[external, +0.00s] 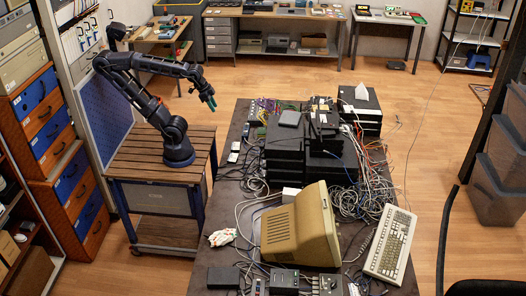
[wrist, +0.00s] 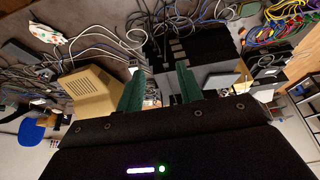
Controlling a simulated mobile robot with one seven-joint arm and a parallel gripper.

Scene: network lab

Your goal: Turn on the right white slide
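My gripper (external: 208,97) is raised in the air at the left of the cluttered dark table (external: 228,190), apart from everything on it. In the wrist view, its two green fingers (wrist: 157,78) stand apart with nothing held between them. I cannot pick out a white slide in either view; any such part is too small or hidden. Small control boxes with knobs (external: 326,284) sit at the near end of the table, but their details are unclear.
A beige monitor (external: 292,232), a keyboard (external: 390,244), stacked black boxes (external: 286,150) and tangled cables (external: 366,190) crowd the table. The monitor also shows in the wrist view (wrist: 86,92). Open floor (external: 440,130) lies right of the table.

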